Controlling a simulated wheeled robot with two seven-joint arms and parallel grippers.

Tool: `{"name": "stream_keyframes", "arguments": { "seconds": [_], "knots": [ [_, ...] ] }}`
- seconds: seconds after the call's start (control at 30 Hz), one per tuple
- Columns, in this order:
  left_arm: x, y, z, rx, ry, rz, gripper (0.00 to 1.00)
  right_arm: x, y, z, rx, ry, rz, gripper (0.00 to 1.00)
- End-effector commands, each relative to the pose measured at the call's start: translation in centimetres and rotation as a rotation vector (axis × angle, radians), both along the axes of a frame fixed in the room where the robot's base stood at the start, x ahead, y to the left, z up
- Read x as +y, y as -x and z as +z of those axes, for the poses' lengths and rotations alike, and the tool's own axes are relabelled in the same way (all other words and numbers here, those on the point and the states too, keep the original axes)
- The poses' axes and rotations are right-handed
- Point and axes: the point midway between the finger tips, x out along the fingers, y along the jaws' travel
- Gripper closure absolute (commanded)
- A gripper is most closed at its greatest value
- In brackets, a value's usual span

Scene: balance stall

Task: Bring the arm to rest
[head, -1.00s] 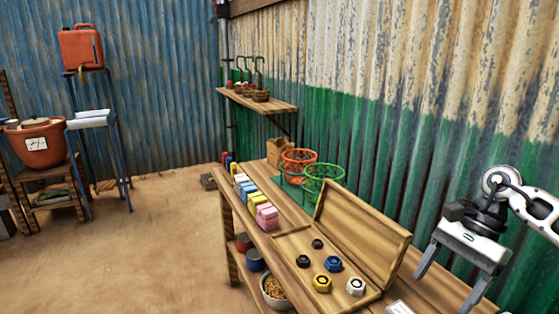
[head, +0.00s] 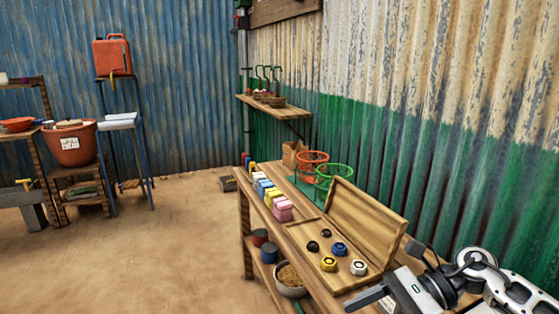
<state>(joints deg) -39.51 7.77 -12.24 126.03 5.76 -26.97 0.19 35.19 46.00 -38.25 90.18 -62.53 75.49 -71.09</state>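My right arm (head: 512,290) comes in from the lower right, over the near right part of the wooden table. Its gripper hangs low at the bottom edge of the view. One grey finger (head: 366,297) shows, pointing left from the outer end of the white gripper body (head: 412,290); the other finger is cut off by the frame. The visible finger sits far out, so the gripper looks open, and nothing shows in it. My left gripper is not in view.
The wooden table (head: 305,258) holds an open wooden case (head: 372,222) with several dark, blue, yellow and white weights. Coloured boxes (head: 283,209) line its left edge. An orange basket (head: 311,163) and a green basket (head: 335,172) stand behind.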

Motion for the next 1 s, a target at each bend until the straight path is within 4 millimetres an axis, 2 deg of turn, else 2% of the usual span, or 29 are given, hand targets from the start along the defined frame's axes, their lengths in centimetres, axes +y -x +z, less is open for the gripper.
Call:
{"name": "stream_keyframes", "arguments": {
  "seconds": [0.03, 0.1, 0.17, 0.23, 0.3, 0.37, 0.47, 0.5, 0.57, 0.6, 0.7, 0.8, 0.9, 1.0],
  "knots": [
    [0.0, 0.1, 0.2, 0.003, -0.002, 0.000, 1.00, 2.6, 0.8, 0.3, 0.092, -0.113, -0.059, 0.26],
    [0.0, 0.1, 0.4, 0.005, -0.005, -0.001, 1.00, 5.7, 1.4, 1.4, 0.263, -0.299, -0.182, 0.26],
    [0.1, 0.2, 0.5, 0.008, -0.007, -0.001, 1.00, 7.7, 1.6, 2.6, 0.468, -0.481, -0.310, 0.26],
    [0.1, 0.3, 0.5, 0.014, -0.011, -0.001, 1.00, 8.7, 1.3, 3.6, 0.750, -0.696, -0.473, 0.26],
    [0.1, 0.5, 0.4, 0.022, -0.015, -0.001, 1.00, 8.3, 0.8, 3.6, 1.036, -0.883, -0.625, 0.26],
    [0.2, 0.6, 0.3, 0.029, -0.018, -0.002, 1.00, 7.3, 0.6, 2.8, 1.292, -1.035, -0.751, 0.26],
    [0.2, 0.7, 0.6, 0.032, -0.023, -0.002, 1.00, 4.9, 1.3, -0.8, 1.773, -1.295, -0.974, 0.26],
    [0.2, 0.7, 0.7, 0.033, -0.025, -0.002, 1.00, 3.9, 2.2, -2.8, 1.969, -1.394, -1.061, 0.26],
    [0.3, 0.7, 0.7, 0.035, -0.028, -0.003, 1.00, 2.6, 4.1, -5.8, 2.239, -1.531, -1.179, 0.26],
    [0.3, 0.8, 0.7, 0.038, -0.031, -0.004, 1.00, 2.0, 5.6, -7.7, -2.390, 1.605, 1.242, 0.26],
    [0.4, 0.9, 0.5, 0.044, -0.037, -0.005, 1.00, 1.1, 9.1, -11.0, -2.148, 1.403, 1.095, 0.26],
    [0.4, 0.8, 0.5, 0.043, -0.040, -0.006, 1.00, 0.9, 11.6, -12.7, -2.000, 1.290, 1.011, 0.26],
    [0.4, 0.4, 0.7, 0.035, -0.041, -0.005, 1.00, 0.9, 12.8, -13.5, -1.933, 1.240, 0.974, 0.26],
    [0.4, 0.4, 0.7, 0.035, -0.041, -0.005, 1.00, 0.9, 12.8, -13.5, -1.933, 1.240, 0.974, 0.26]
  ]
}}
